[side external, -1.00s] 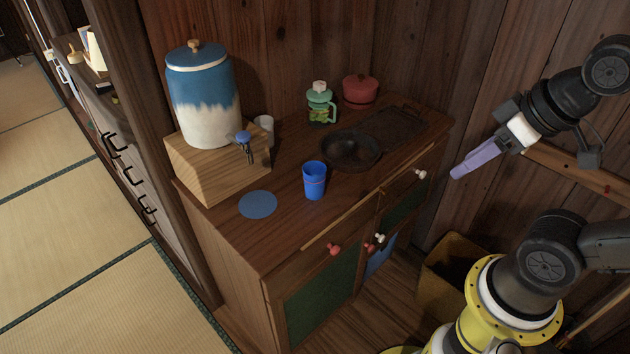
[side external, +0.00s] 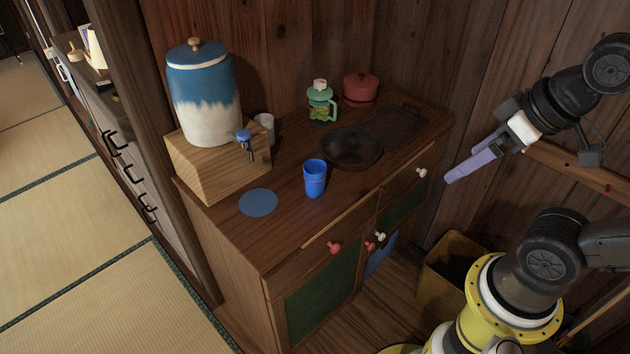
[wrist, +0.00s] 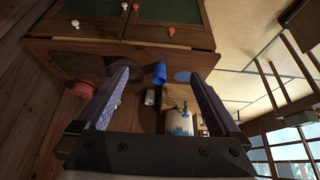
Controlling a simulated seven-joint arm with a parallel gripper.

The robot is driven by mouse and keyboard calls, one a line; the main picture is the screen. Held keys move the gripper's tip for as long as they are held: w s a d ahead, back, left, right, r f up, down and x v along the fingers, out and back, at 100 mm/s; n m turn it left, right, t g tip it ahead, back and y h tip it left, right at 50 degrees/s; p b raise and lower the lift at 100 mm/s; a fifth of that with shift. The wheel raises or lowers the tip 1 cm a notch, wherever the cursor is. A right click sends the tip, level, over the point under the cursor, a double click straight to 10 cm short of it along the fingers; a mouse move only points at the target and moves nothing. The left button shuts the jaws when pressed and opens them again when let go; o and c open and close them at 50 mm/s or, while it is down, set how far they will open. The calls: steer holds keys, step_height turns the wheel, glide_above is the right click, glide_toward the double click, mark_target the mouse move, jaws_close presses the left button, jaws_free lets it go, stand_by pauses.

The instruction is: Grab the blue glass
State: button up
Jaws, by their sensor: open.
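The blue glass (side external: 315,180) stands upright on the wooden cabinet top, near its front edge, in the side view. It also shows in the wrist view (wrist: 159,73), between the two fingers in the picture but well beyond them. My gripper (side external: 463,172) has purple fingers and is in the air to the right of the cabinet, apart from the glass. In the wrist view my gripper (wrist: 160,85) is open and empty, its fingers spread wide.
A blue-and-white dispenser (side external: 203,100) stands on a wooden block behind a blue round mat (side external: 258,202). A grey cup (side external: 264,126), dark pan (side external: 351,149), green jar (side external: 321,104) and red pot (side external: 360,89) are behind the glass. The front counter edge beside the glass is clear.

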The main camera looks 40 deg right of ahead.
steer(key=w+r+m, duration=0.7)
steer(key=w+m, duration=0.1)
steer(key=w, duration=0.1)
steer(key=m+g, duration=0.5)
steer(key=m, duration=0.1)
glide_above(315, 177)
steer(key=w+d, duration=0.2)
step_height(315, 177, down, 14)
steer(key=shift+g, duration=0.3)
steer(key=shift+f, duration=9.35)
